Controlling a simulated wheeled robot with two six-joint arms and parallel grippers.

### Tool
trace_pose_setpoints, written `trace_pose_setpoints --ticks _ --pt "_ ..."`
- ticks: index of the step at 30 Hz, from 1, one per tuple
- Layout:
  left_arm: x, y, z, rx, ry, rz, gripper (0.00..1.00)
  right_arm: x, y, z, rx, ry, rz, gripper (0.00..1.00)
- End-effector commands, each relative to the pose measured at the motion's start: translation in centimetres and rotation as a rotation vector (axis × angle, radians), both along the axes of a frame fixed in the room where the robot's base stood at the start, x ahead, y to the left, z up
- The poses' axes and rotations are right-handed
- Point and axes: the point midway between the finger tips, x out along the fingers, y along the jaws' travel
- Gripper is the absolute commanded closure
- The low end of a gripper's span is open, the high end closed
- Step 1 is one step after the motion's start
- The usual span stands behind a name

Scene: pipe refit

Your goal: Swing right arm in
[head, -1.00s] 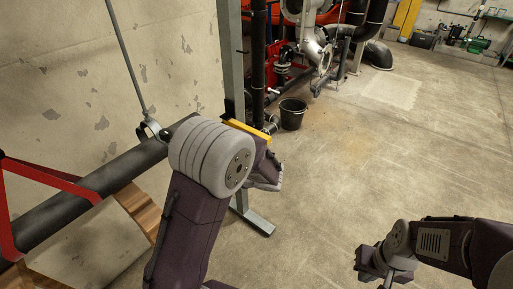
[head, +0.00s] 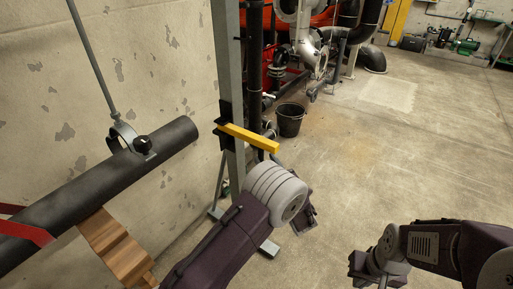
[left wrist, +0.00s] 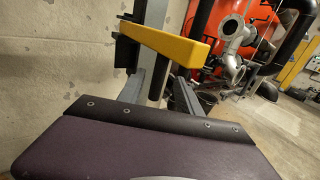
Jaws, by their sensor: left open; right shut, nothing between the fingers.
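A yellow arm (head: 250,138) sticks out to the right from a black bracket (head: 226,115) on a grey upright post (head: 229,85). It shows close up in the left wrist view (left wrist: 168,42). My left gripper (head: 306,217) is below and right of the yellow arm's free end, apart from it, and open. Its fingers are mostly hidden behind my wrist. My right gripper (head: 364,272) is at the lower right over bare floor, shut and empty. A dark pipe (head: 110,185) ends left of the post, held by a clamp (head: 130,140) on a rod.
A wooden block (head: 118,252) and a red frame (head: 22,230) are by the pipe at lower left. A black bucket (head: 290,120) stands on the floor beyond the post. Pipework (head: 303,45) is behind it. The floor at right is clear.

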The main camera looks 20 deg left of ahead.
Motion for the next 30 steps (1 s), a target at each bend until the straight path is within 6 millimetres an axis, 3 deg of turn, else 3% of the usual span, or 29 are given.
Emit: trace_pose_setpoints --ticks 9,20,21,25,30 --pt "5.0 3.9 -0.2 -0.002 -0.003 0.004 0.59 0.0 0.0 -1.2 0.000 0.000 0.000 1.00" --pt "6.1 4.5 0.0 -0.001 -0.001 0.001 0.59 0.0 0.0 -1.2 0.000 0.000 0.000 1.00" --pt "6.1 4.5 0.0 -0.001 -0.001 0.001 0.61 0.0 0.0 -1.2 0.000 0.000 0.000 1.00" --pt "6.1 4.5 0.0 -0.001 -0.001 0.001 0.97 0.0 0.0 -1.2 0.000 0.000 0.000 1.00" --pt "6.1 4.5 0.0 -0.001 0.000 0.001 1.00 0.0 0.0 -1.2 0.000 0.000 0.000 1.00"
